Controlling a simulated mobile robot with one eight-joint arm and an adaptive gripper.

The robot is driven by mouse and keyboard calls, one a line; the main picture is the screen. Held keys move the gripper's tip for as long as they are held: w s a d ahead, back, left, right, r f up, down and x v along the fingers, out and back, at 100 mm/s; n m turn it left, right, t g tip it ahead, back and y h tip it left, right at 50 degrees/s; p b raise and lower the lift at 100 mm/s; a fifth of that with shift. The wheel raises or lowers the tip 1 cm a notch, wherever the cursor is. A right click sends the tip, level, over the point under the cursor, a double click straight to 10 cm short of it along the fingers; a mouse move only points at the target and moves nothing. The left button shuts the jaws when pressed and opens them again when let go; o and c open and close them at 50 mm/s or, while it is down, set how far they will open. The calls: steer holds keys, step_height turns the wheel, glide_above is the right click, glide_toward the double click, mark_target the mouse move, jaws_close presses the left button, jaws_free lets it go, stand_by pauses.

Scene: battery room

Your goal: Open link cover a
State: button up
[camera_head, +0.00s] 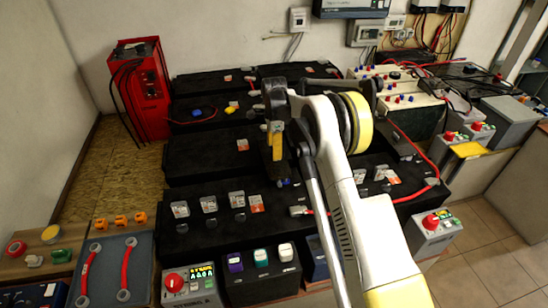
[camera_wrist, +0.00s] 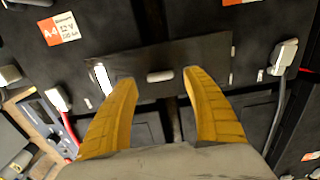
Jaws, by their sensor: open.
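In the wrist view a flat dark cover (camera_wrist: 210,62) lies across the seam between black battery blocks. It looks like link cover a, but I read no letter on it. A short pale grey handle bar (camera_wrist: 160,77) sits at its middle. The cover lies flat and looks closed. My gripper (camera_wrist: 157,78) is open, its two yellow fingers on either side of the handle in this picture. I cannot tell whether they touch it. In the head view my gripper (camera_head: 277,150) hangs over the middle battery rows and hides what is under it.
A battery with an orange label (camera_wrist: 60,28) lies beside the cover. A cable with a grey lug (camera_wrist: 284,56) runs at right. In the head view a red charger (camera_head: 138,85) stands at back left. Terminal covers (camera_head: 209,204) and a red cable (camera_head: 408,198) flank my arm.

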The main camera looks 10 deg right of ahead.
steer(key=shift+f+b, duration=0.3)
steer(key=shift+f, duration=0.95)
jaws_close()
steer(key=a+p, duration=0.1)
steer(key=a, duration=0.9)
steer(key=shift+a, duration=0.3)
jaws_free()
